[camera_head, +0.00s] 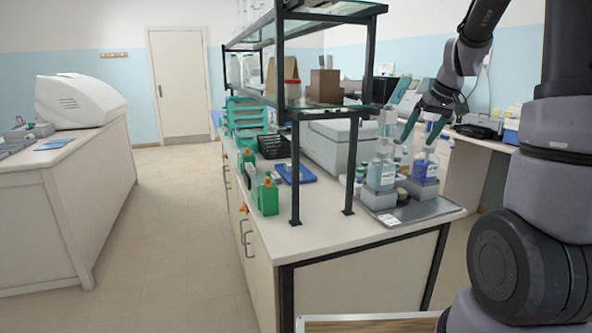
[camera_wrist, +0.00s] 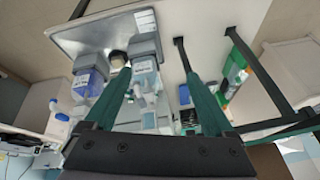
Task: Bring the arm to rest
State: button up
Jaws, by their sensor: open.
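My gripper (camera_head: 422,128) is open, with its two green-tipped fingers pointing down above the staining bottles at the bench end. In the wrist view my gripper (camera_wrist: 158,88) shows its green fingers spread apart, with nothing held between them. A bottle with light blue liquid (camera_head: 381,172) and one with darker blue liquid (camera_head: 425,165) stand in grey holders on a grey metal tray (camera_head: 408,213). Both bottles also show in the wrist view, the light one (camera_wrist: 145,80) and the dark one (camera_wrist: 88,82). I cannot tell whether a finger touches a bottle.
A black-framed glass shelf (camera_head: 364,75) rises over the bench just left of my gripper. A grey box-shaped instrument (camera_head: 332,145) stands behind the bottles. The floor aisle on the left is clear.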

jog(key=s+a+r+m+t, duration=0.1)
jog(key=s+a+r, duration=0.2)
jog(key=s, duration=0.5)
jog(key=s+a+r+m+t, duration=0.1)
jog(key=s+a+r+m, duration=0.1)
jog(key=s, duration=0.6)
jog(key=s+a+r+m, duration=0.2)
jog(key=s+a+r, duration=0.2)
jog(key=s, duration=0.4)
jog(key=shift+s+a+r+t, duration=0.35)
jog(key=shift+s+r+t, duration=0.05)
jog(key=shift+r, duration=0.3)
